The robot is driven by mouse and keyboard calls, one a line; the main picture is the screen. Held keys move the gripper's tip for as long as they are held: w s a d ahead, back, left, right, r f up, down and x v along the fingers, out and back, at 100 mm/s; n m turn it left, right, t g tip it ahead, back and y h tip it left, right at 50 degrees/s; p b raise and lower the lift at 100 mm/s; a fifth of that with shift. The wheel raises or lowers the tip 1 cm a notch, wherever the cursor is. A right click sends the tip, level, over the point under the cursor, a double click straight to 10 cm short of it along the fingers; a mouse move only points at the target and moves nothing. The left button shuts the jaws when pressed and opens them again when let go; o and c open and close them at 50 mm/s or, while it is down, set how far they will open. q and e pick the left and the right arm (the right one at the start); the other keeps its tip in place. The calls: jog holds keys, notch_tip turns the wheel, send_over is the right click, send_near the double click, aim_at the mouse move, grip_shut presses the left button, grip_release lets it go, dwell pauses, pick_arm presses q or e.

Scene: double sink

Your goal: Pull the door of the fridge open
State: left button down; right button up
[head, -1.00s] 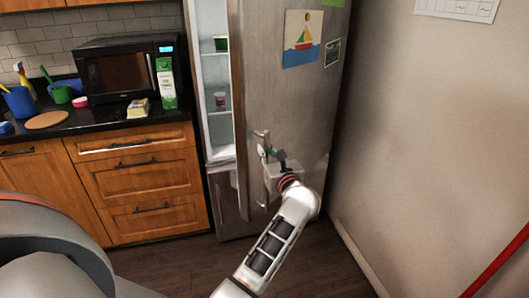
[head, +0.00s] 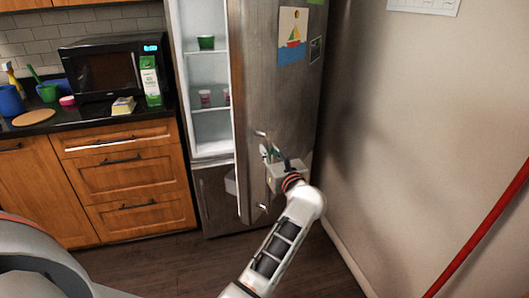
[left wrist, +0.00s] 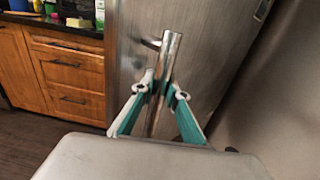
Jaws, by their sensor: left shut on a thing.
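The stainless steel fridge door (head: 277,100) stands ajar, swung out toward me, and the lit white shelves of the fridge interior (head: 208,125) show to its left. My left gripper (head: 268,152) is at the door's lower part, shut on the vertical bar handle. In the left wrist view the handle (left wrist: 170,52) rises between the two teal-lined fingers (left wrist: 164,92), tilted in the picture. In the head view most of the handle is hidden by the gripper. My right gripper is not in view.
A pale wall (head: 420,110) is on the right of the fridge. Wooden drawers (head: 120,180) and a black counter with a microwave (head: 108,68) are on the left. The dark floor (head: 165,265) before the fridge is clear. A red bar (head: 478,235) crosses the lower right.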

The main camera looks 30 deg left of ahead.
pick_arm(q)
jog(key=shift+d, duration=0.4)
jog(key=c, duration=2)
grip_release()
